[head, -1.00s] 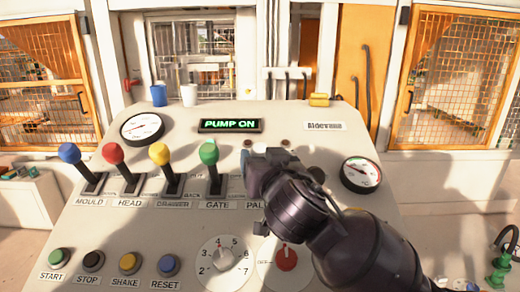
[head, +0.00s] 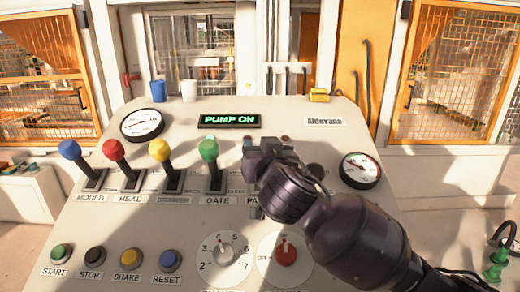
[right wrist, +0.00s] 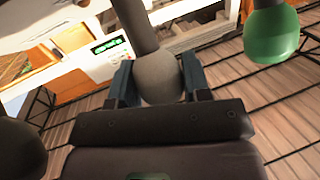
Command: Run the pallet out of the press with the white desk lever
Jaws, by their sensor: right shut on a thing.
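The white desk lever's round knob (right wrist: 158,78) sits between the two fingers of my right gripper (right wrist: 157,82) in the right wrist view. The fingers are shut on it, and its dark shaft runs up out of that picture. In the head view my right gripper (head: 258,160) is over the lever at the right end of the lever row. There it hides the knob, the slot and most of the label starting "PA". My left gripper is not in view. The pallet and the press's inside cannot be made out.
The green GATE lever (head: 208,150) stands close left of my gripper; yellow (head: 160,150), red (head: 114,151) and blue (head: 70,150) levers follow. A red-centred dial (head: 286,252) and several push buttons lie nearer. The display (head: 229,121) reads "PUMP ON". A gauge (head: 360,170) is at right.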

